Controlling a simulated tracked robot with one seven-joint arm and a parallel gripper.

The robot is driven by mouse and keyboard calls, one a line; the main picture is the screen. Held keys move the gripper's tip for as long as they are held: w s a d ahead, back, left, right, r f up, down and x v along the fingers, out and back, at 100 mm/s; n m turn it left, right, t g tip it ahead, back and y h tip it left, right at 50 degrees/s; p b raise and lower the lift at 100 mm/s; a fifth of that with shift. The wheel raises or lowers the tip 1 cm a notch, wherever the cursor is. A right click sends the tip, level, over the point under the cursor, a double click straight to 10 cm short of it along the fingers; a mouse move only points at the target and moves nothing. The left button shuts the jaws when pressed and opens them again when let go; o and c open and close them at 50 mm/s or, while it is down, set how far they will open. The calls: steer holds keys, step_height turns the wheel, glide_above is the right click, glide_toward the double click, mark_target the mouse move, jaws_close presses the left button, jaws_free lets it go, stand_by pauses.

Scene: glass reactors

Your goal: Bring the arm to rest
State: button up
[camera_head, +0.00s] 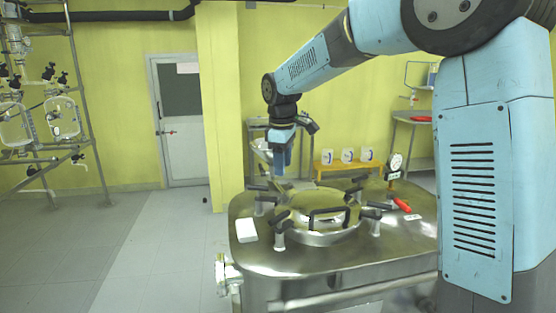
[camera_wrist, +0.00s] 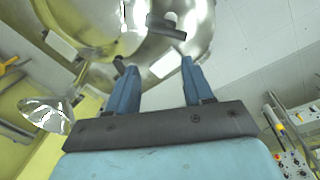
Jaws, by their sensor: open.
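My arm reaches from the right across the head view and bends down at the wrist. My gripper (camera_head: 281,170) hangs over the back left edge of the steel reactor top (camera_head: 270,257). In the wrist view my gripper (camera_wrist: 155,75) shows two blue fingers set well apart, with nothing between them. The reactor's domed lid (camera_head: 322,215) has a black handle and several black clamp handles around it. The shiny steel reactor (camera_wrist: 180,15) fills the upper part of the wrist view.
An orange stand (camera_head: 345,169) holds white containers behind. Glassware on a rack (camera_head: 62,118) stands left. The floor at left is clear.

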steer(key=s+d+r+m+t, duration=0.25)
steer(key=s+d+m, duration=0.25)
steer(key=s+d, duration=0.5)
steer(key=s+d+r+m+t, duration=0.1)
steer(key=s+d+r+m, duration=0.3)
steer(key=s+d, duration=0.6)
steer(key=s+d+f+m, duration=0.2)
steer(key=s+f+m, duration=0.2)
steer(key=s, duration=0.7)
steer(key=shift+s+m+t, duration=0.2)
steer(key=shift+m+t, duration=0.15)
steer(key=shift+m, duration=0.25)
